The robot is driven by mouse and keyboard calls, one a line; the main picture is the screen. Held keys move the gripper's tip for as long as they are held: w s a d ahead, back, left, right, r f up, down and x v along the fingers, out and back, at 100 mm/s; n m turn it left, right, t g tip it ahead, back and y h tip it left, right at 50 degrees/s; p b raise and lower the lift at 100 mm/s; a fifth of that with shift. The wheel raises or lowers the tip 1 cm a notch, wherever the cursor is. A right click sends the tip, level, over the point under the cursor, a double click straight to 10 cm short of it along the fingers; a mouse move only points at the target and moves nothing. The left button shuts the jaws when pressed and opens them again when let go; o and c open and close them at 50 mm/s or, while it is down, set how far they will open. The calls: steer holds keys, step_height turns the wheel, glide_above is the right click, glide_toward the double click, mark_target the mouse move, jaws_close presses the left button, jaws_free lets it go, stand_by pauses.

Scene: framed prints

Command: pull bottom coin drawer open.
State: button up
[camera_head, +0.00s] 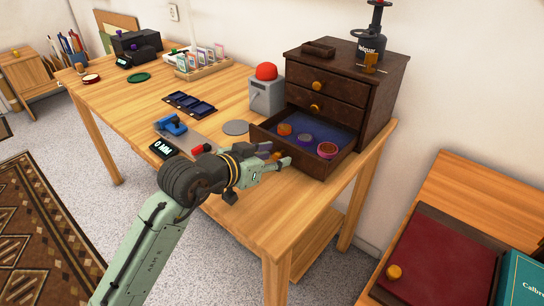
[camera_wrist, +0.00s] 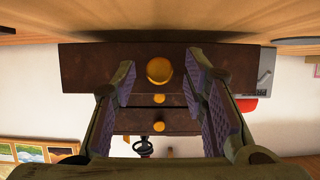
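The dark brown chest (camera_head: 376,112) stands at the right end of the wooden table. Its bottom drawer (camera_head: 331,162) is pulled out, with several coloured discs on a blue lining inside. The two upper drawers are closed, with gold knobs. My gripper (camera_head: 279,158) is at the bottom drawer's front, near its gold knob. In the wrist view, which is upside down, the bottom knob (camera_wrist: 159,70) shows between the two spread fingers of my gripper (camera_wrist: 161,74), with gaps on both sides. The fingers look apart from the knob.
A grey box with a red dome (camera_head: 266,86) stands left of the chest. A grey disc (camera_head: 236,127), a blue tool (camera_head: 171,125) and a small display (camera_head: 163,148) lie on the table. A black grinder-like device (camera_head: 371,40) stands on the chest.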

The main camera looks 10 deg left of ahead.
steer(key=v, duration=1.2)
stand_by(0.3)
